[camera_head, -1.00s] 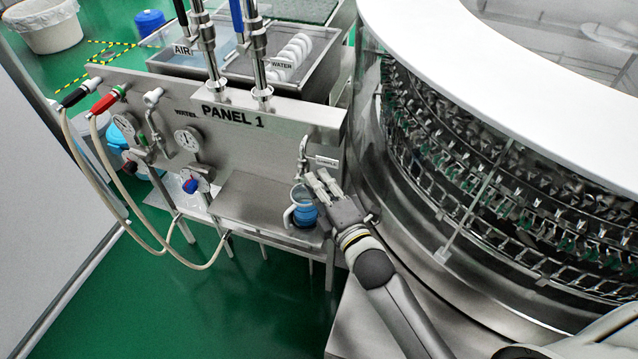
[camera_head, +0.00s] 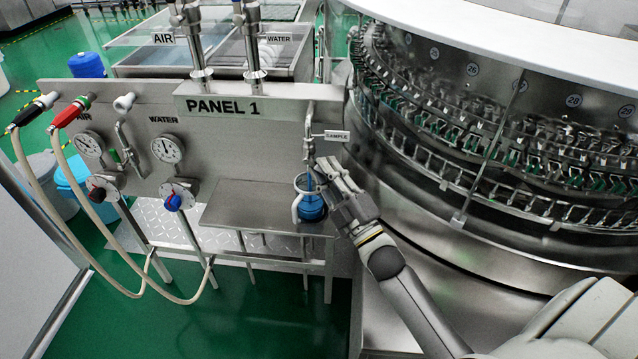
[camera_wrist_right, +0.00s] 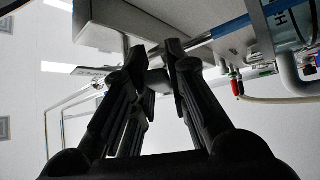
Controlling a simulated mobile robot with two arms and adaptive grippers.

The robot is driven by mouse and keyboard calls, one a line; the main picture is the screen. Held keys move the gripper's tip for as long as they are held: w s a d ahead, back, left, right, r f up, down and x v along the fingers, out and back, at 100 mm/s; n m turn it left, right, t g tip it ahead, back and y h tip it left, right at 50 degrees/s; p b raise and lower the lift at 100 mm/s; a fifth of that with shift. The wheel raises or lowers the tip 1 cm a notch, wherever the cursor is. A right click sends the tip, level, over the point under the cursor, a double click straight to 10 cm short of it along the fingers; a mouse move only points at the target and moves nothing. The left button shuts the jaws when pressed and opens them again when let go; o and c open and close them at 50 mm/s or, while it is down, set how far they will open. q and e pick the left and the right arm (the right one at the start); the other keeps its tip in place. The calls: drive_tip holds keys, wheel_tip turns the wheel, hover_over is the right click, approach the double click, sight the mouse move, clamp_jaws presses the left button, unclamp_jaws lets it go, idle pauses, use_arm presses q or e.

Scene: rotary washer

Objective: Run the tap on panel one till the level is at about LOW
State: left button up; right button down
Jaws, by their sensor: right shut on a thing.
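Panel 1 (camera_head: 230,107) is a steel panel with a sample tap (camera_head: 310,135) at its right end, beside a SAMPLE label. A clear jug (camera_head: 297,184) with a pale handle stands under the tap on a steel shelf. Blue liquid (camera_head: 312,207) fills roughly its lower half; the level marks are too small to read in the head view. A thin blue stream shows below the spout. In the wrist view a blue stream (camera_wrist_right: 232,27) runs toward the jug (camera_wrist_right: 290,28), which bears a partly visible "H" mark. My right gripper (camera_head: 325,172) is shut at the tap's lever, mostly hidden by the fingers (camera_wrist_right: 167,58).
The washer carousel (camera_head: 490,130) stands close on the right. Two gauges and two valve knobs (camera_head: 172,200) are on the panel's left part, with pale hoses (camera_head: 75,200) hanging in front. The shelf (camera_head: 255,205) left of the jug is clear.

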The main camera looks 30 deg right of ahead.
drive_tip(key=shift+a+f+m+t+b, duration=0.1)
drive_tip(key=shift+f+m+t+b, duration=0.2)
drive_tip(key=shift+m+b, duration=0.1)
use_arm(q)
drive_tip(key=shift+d+f, duration=0.3)
drive_tip(key=shift+f, duration=0.45)
use_arm(e)
drive_tip(key=shift+w+h, duration=0.1)
drive_tip(key=shift+h, duration=0.3)
drive_tip(key=c, duration=1.4)
unclamp_jaws()
drive_tip(key=shift+r, duration=0.1)
use_arm(q)
drive_tip(key=shift+d, duration=0.1)
use_arm(e)
drive_tip(key=v, duration=1.2)
